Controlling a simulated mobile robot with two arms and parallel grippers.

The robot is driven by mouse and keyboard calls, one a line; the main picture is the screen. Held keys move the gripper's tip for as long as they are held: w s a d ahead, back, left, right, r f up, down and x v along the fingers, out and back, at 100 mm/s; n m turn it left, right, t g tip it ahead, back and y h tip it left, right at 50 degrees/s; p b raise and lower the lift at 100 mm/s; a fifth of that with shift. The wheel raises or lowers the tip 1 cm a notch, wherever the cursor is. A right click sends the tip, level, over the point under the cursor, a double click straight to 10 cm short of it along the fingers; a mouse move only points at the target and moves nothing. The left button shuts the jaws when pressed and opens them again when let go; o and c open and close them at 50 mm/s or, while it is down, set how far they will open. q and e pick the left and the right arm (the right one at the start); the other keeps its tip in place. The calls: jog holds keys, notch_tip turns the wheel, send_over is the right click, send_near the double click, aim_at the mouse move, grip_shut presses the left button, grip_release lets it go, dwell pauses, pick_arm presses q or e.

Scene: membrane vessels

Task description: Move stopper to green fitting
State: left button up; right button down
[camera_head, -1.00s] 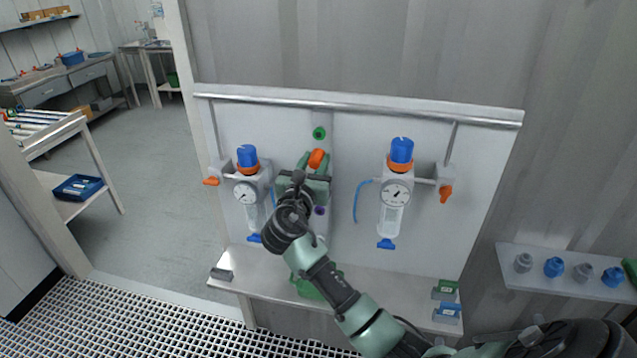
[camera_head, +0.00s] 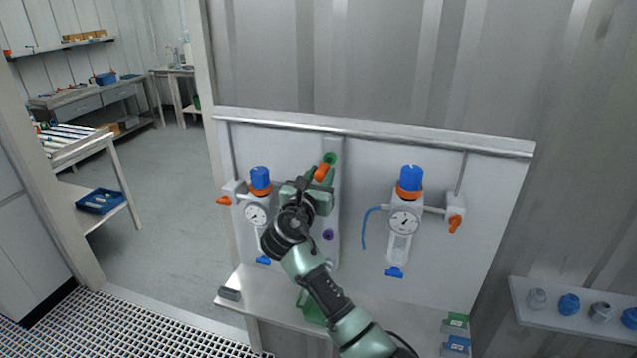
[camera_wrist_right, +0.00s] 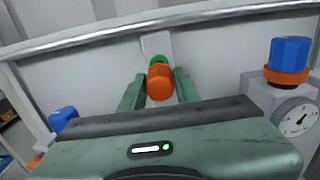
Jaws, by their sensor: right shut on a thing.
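The orange stopper (camera_head: 321,173) is between the fingers of my right gripper (camera_head: 326,177), which is shut on it. In the right wrist view the stopper (camera_wrist_right: 160,82) sits between the two green fingers. The green fitting (camera_head: 331,158) is on the upright grey strip of the panel, just above and slightly right of the stopper. In the right wrist view the green fitting (camera_wrist_right: 158,61) shows right behind the stopper and is partly hidden by it. I cannot tell whether they touch. My left gripper is not in view.
A purple fitting (camera_head: 328,234) is lower on the same strip. Vessels with blue caps and gauges flank it, the left one (camera_head: 260,180) close to my right arm and the right one (camera_head: 410,180) farther off. A metal rail (camera_head: 400,135) runs along the panel top.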

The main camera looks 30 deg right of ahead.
aim_at(325, 168)
jog(key=shift+f+b+x, duration=0.2)
jog(key=shift+b+x, duration=0.25)
jog(key=shift+x, duration=0.5)
jog(key=shift+b+x, duration=0.45)
jog(key=shift+x, duration=0.55)
jog(key=shift+r, duration=0.15)
jog(key=shift+p, duration=0.55)
jog(key=shift+r, duration=0.1)
jog(key=shift+a+p, duration=0.1)
jog(key=shift+p, duration=0.4)
dwell(0.3)
jog(key=shift+p, duration=0.45)
